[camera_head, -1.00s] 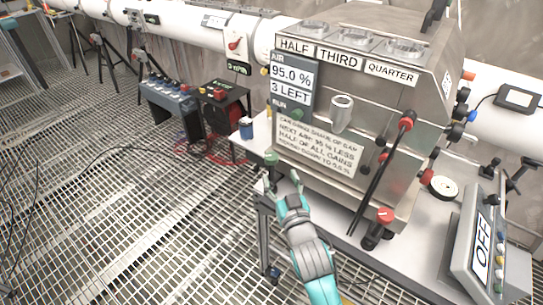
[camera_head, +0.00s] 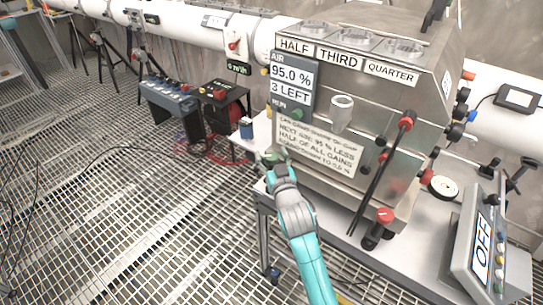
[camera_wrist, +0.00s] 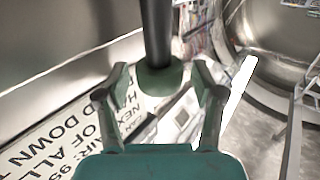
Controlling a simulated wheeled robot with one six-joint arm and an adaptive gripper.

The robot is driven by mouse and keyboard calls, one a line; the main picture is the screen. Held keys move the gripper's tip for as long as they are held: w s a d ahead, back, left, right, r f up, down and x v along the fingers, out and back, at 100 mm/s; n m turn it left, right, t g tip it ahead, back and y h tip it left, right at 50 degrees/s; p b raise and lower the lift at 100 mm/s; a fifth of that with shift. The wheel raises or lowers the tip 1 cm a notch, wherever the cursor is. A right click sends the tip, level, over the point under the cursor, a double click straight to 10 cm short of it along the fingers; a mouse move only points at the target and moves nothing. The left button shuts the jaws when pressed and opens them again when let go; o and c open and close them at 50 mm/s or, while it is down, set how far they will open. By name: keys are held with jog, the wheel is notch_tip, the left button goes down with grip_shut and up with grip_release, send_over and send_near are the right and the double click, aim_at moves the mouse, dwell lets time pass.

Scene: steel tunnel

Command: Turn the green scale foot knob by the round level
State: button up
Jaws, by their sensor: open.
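The green foot knob (camera_wrist: 160,78) sits at the end of a dark shaft in the wrist view. It lies between the two fingers of my gripper (camera_wrist: 158,72), with gaps visible on both sides. My gripper is open. In the head view the green knob (camera_head: 269,158) is at the lower left corner of the steel machine, and my gripper (camera_head: 277,161) reaches it and partly hides it. I cannot make out the round level in either view.
The steel machine (camera_head: 345,188) stands on a light table (camera_head: 335,218), with a lettered sign (camera_head: 318,150) close to my gripper. A grey OFF panel (camera_head: 480,245) is at the right. Grating floor is open at left.

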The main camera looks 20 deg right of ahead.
jog(key=c, duration=1.2)
jog(key=shift+o, duration=0.2)
jog(key=shift+n+y, duration=0.5)
jog(key=shift+y, duration=0.5)
jog(key=shift+d+n+g+y, duration=0.1)
jog(key=shift+n+g+y, duration=0.2)
jog(key=shift+n+y, duration=1.25)
jog(key=shift+n+g+y, duration=0.6)
jog(key=shift+n+y, duration=0.2)
jog(key=shift+y, duration=0.65)
jog(key=shift+n+g+y, duration=0.6)
jog(key=shift+n+y, duration=0.15)
jog(key=shift+y, duration=0.65)
jog(key=shift+y, duration=0.3)
jog(key=o, duration=1.2)
jog(key=shift+c, duration=0.2)
